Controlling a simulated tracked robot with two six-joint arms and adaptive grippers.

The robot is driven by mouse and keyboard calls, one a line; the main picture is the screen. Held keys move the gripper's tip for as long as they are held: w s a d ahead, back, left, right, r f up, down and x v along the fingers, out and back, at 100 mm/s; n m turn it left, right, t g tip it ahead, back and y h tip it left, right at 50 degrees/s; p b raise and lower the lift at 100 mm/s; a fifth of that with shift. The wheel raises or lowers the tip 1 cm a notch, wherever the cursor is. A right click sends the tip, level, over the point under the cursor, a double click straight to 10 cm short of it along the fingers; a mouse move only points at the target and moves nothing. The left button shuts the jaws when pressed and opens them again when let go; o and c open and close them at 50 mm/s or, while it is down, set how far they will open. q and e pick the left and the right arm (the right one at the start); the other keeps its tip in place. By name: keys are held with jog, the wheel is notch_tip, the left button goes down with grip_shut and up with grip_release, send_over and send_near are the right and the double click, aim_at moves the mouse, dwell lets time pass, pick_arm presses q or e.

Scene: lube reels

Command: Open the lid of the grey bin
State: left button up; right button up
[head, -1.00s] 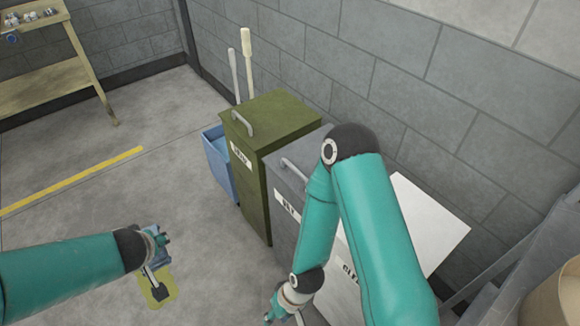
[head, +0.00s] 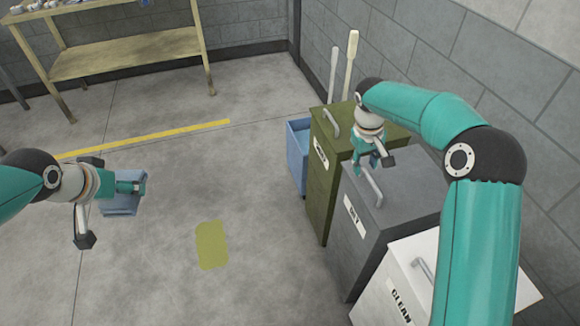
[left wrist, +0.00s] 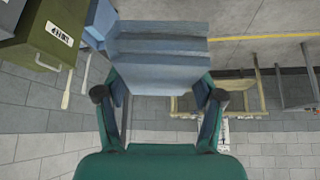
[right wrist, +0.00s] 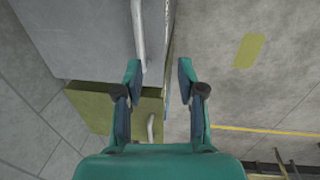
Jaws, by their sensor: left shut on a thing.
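The grey bin (head: 372,245) stands between the green and white bins. Its flat lid (head: 415,190) looks closed and has a bar handle (head: 372,186) near the front edge. The lid also shows in the right wrist view (right wrist: 85,35), with the handle (right wrist: 138,30) beyond the left fingertip. My right gripper (head: 373,162) is open and empty, above the lid close to the handle; I cannot tell whether it touches. My left gripper (left wrist: 160,88) is shut on a blue folded-looking thing (left wrist: 160,55), held out at the left, away from the bins.
The green bin (head: 320,185) is directly beyond the grey bin and the white bin (head: 395,285) is nearer. A blue container (head: 297,152) and two pale handles (head: 350,65) stand behind. A wooden table (head: 130,58) is at the back left. The floor between is clear.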

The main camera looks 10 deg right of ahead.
aim_at(373, 183)
pick_arm(q)
jog(key=shift+s+a+r, duration=0.1)
jog(key=shift+a+r, duration=0.3)
jog(key=shift+r, duration=0.2)
jog(key=shift+r+p, duration=0.4)
jog(key=shift+r, duration=0.05)
pick_arm(e)
jog(key=shift+h, duration=0.3)
jog(key=d+f, duration=0.1)
jog(key=f, duration=0.1)
jog(key=d+f, duration=0.2)
jog(key=f, duration=0.1)
jog(key=d+f, duration=0.1)
jog(key=f, duration=0.2)
jog(key=shift+w+d+f, duration=0.1)
jog(key=shift+d+f, duration=0.05)
jog(key=shift+f, duration=0.1)
grip_shut()
